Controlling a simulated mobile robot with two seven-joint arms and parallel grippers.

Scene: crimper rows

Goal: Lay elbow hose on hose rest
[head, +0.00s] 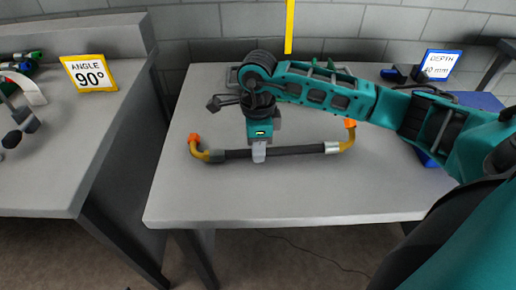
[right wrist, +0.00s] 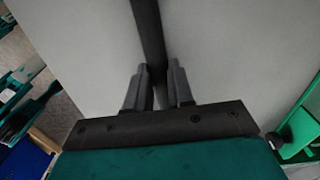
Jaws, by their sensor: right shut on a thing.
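The elbow hose (head: 290,151) is a black tube with yellow bent ends and orange tips. It lies crosswise over the grey table in the head view, with a silver collar near its right end. My right gripper (head: 259,155) points down and is shut on the black middle part of the hose. In the right wrist view the two fingers (right wrist: 157,85) close on the dark hose (right wrist: 148,32). I cannot tell whether the hose touches the table. I cannot make out a hose rest for certain; my arm hides part of the table behind it. My left gripper is not in view.
The grey table (head: 190,207) is bare in front of the hose. A blue "DEPTH" sign (head: 441,65) stands at the back right. A second bench (head: 60,175) on the left holds a yellow "ANGLE 90°" sign (head: 89,74). A gap separates the two.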

